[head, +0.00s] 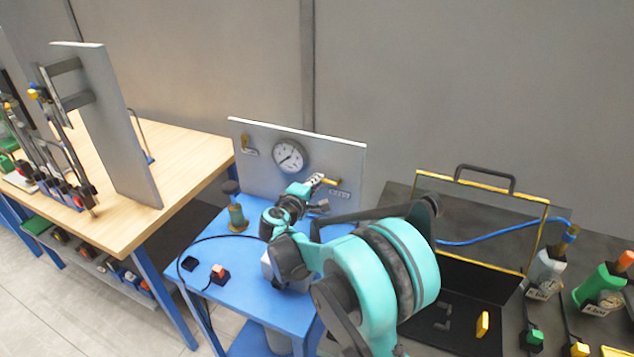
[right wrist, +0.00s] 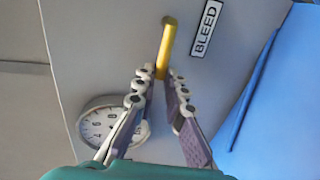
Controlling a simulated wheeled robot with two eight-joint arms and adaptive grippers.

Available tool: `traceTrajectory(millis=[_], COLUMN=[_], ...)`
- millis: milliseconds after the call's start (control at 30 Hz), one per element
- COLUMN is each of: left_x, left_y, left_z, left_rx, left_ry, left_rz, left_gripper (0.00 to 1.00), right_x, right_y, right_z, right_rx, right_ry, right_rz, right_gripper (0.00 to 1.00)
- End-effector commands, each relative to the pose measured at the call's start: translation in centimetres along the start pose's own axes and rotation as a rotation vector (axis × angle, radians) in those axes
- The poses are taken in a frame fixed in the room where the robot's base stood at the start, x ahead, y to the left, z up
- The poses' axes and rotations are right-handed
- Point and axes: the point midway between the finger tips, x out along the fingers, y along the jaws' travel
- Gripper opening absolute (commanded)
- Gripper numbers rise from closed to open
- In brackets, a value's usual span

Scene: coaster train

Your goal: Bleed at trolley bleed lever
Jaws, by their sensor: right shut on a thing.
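The yellow bleed lever (head: 333,182) sticks out of the grey panel (head: 335,150) on the blue trolley (head: 225,262). A label (head: 339,193) is beside it. In the right wrist view the lever (right wrist: 168,38) rises from between my fingertips, beside the label reading BLEED (right wrist: 206,28). My right gripper (head: 318,181) reaches the panel from the front and is shut on the lever; its fingertips also show in the right wrist view (right wrist: 160,72). The lever's lower part is hidden by the fingers. My left gripper is not in view.
A brass-and-green fitting (head: 237,215) and a red button (head: 219,272) are on the trolley. A wooden bench (head: 185,150) stands left; a dark case (head: 470,280) lies right.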

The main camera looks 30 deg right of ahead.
Motion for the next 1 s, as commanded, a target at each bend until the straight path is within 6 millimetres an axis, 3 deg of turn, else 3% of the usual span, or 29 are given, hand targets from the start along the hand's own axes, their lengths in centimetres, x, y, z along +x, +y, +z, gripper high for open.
traceTrajectory(millis=[567, 600, 667, 1000], left_x=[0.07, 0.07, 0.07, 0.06], left_y=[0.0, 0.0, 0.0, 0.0], left_z=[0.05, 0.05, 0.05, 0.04], left_rx=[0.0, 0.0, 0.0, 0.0], left_ry=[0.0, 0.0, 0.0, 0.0], left_rz=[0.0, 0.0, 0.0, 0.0], left_gripper=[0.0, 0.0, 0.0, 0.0], right_x=[0.0, 0.0, 0.0, -0.25], right_y=[-0.26, -0.26, -0.25, -0.18], right_z=[-0.03, -0.03, -0.02, -0.05], right_rx=[-0.028, -0.028, -0.028, -0.029], right_ry=[-0.006, -0.006, -0.006, -0.005], right_rz=[-0.002, -0.002, -0.001, 0.0], right_gripper=[0.0, 0.19, 0.32, 0.32])
